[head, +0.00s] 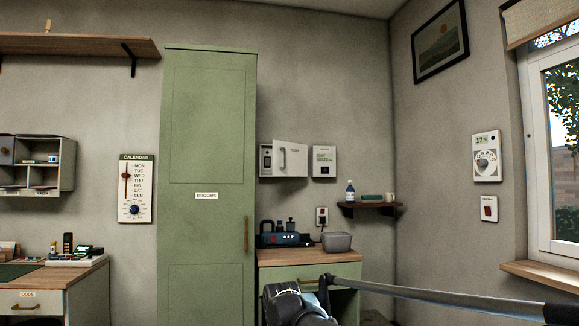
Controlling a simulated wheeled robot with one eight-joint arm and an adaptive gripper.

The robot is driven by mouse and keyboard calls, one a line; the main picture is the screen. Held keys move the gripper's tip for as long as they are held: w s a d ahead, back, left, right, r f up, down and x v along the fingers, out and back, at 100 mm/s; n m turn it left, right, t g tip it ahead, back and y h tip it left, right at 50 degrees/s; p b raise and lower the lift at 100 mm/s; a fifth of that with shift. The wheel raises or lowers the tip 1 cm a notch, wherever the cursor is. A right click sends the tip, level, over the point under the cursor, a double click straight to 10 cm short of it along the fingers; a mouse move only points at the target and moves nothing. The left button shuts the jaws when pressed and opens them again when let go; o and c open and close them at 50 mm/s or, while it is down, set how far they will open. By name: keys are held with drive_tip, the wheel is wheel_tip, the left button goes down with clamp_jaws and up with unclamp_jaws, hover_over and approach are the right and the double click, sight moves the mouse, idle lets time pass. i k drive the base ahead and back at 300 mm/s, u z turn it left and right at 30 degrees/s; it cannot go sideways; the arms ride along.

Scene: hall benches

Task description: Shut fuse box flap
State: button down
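The fuse box (265,160) is a small white box on the back wall, just right of the tall green cabinet. Its white flap (291,158) stands open, swung out to the right, with a grey handle on its face. The dark inside of the box shows at the left of the flap. Parts of my arm show at the bottom of the head view, below and apart from the box. I make out no gripper fingers, so whether they are open or shut is hidden.
The green cabinet (208,130) stands close left of the box. A white labelled panel (324,163) hangs right of the flap. Below are a counter (335,256) with a grey bin (337,242) and a dark blue device (284,239), and a small shelf (372,206) with a bottle.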

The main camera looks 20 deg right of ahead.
sight(290, 159)
drive_tip(key=z, duration=0.05)
drive_tip(key=k, duration=0.3)
drive_tip(key=u, duration=0.5)
drive_tip(key=i, duration=1.05)
drive_tip(key=z, duration=0.55)
drive_tip(key=i, duration=0.9)
drive_tip(key=z, duration=0.7)
